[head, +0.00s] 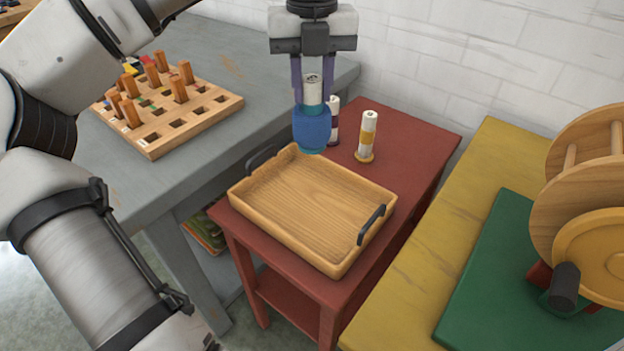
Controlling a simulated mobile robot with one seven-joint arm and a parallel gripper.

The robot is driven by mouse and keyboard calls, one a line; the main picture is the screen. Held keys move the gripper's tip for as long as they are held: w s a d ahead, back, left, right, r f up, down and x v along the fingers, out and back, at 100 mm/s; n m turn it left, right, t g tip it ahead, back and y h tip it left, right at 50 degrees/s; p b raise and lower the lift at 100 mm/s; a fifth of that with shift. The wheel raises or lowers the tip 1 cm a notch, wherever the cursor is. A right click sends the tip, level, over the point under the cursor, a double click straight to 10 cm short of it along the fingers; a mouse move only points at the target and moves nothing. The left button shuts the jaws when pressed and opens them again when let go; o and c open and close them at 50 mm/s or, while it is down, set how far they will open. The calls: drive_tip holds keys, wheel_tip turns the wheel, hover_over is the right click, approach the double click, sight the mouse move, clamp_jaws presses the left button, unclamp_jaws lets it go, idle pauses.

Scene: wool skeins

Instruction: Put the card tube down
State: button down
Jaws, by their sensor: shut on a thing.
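My gripper (312,85) is shut on a white card tube (313,90) with blue and teal wool wound round its lower part (311,130). The tube hangs upright, and in the head view it overlaps the back edge of a wooden tray (285,238). I cannot tell its exact height above the surface. The tray is empty, has dark handles and sits on a red table (412,139). Two other card tubes stand upright on the red table behind the tray: one with yellow wool (367,135) and one with dark wool (334,122), partly hidden by the held tube.
A grey table (235,85) at the left bears a wooden peg board (160,133) with several pegs. A yellow table (478,180) at the right bears a green mat (490,275) and a wooden winder (590,200). A white brick wall stands behind.

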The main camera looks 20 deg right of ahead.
sight(312, 104)
wheel_tip(312, 104, down, 16)
drive_tip(key=b, duration=0.1)
drive_tip(key=shift+r, duration=0.2)
drive_tip(key=shift+f, duration=0.2)
drive_tip(key=c, duration=1.1)
unclamp_jaws()
drive_tip(key=shift+r, duration=0.1)
wheel_tip(312, 104, up, 12)
drive_tip(key=shift+r+p, duration=0.15)
drive_tip(key=shift+p, duration=0.25)
